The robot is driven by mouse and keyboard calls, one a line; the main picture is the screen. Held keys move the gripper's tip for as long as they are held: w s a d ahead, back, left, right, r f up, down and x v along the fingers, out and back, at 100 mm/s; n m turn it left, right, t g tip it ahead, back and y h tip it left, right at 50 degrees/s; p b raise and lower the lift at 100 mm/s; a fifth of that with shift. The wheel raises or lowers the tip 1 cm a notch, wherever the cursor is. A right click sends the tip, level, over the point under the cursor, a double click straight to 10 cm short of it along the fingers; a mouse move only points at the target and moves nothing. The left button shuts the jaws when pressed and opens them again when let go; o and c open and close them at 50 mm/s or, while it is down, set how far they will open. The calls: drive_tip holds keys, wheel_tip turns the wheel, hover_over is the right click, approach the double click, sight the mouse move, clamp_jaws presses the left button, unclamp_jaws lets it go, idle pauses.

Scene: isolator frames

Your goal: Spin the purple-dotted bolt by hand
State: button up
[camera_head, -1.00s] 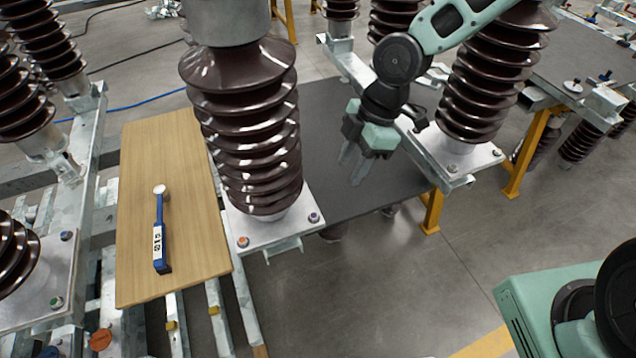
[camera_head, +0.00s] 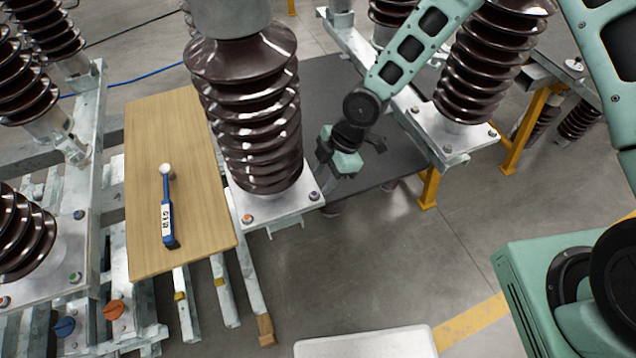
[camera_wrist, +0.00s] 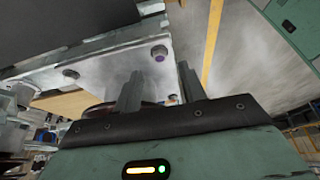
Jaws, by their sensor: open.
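The purple-dotted bolt (camera_head: 314,196) stands at the right front corner of the light metal base plate (camera_head: 278,211) under the middle brown insulator (camera_head: 262,130). In the wrist view the bolt (camera_wrist: 159,53) shows its purple dot, beyond and roughly between my two fingers. My gripper (camera_head: 322,182) is close beside the plate's right corner, at the bolt. In the wrist view my gripper (camera_wrist: 160,85) is open, with nothing between its fingers. I cannot tell whether a finger touches the bolt.
An orange-dotted bolt (camera_head: 247,218) sits at the plate's left front corner. A blue tool (camera_head: 167,208) lies on the wooden board (camera_head: 145,255) at left. A dark tabletop (camera_head: 395,165) lies behind my gripper. The floor (camera_head: 375,260) in front is clear down to a pale panel (camera_head: 365,345).

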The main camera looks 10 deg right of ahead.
sight(314, 193)
drive_tip(key=shift+p+x, duration=0.35)
drive_tip(key=shift+x, duration=1.75)
drive_tip(key=shift+c, duration=0.3)
clamp_jaws()
drive_tip(key=shift+b, duration=0.3)
